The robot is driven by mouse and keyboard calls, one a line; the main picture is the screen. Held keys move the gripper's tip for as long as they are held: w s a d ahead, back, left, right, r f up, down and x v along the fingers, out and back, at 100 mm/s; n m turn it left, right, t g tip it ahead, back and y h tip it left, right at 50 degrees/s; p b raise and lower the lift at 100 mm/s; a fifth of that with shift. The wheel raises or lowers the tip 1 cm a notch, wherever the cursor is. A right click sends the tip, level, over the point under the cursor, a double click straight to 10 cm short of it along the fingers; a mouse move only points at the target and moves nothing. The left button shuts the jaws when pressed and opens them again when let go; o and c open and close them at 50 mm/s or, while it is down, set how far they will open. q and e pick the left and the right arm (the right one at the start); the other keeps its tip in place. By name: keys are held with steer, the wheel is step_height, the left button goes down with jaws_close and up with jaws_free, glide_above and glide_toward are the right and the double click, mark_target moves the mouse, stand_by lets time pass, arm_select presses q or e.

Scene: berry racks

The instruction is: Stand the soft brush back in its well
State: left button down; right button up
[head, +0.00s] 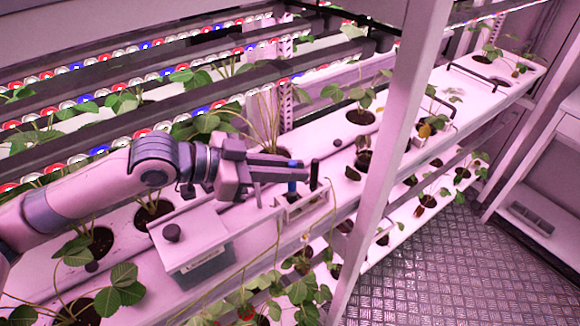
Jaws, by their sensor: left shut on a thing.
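My left gripper (296,168) reaches in from the left above the white rack shelf. It is shut on a slim upright thing with blue parts, which I take to be the soft brush (292,187). Blue shows above and below the fingers; its bristles are too small to make out. Its lower end is over or in a small pale holder (301,206) on the shelf's front edge; I cannot tell if it is inside a well. A dark upright handle (314,175) stands just right of the brush. My right gripper is not in view.
A lidded box with a dark knob (172,232) sits left of the holder. Strawberry plants in round holes (153,212) surround it. A pale rack post (388,150) stands to the right. Lamp bars (150,93) run overhead behind. The metal floor (440,265) at right is clear.

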arm_select(q)
steer(key=shift+f, duration=0.4)
steer(key=c, duration=1.3)
jaws_free()
steer(key=shift+r, duration=0.1)
steer(key=shift+r+p, duration=2.85)
steer(key=shift+r, duration=0.05)
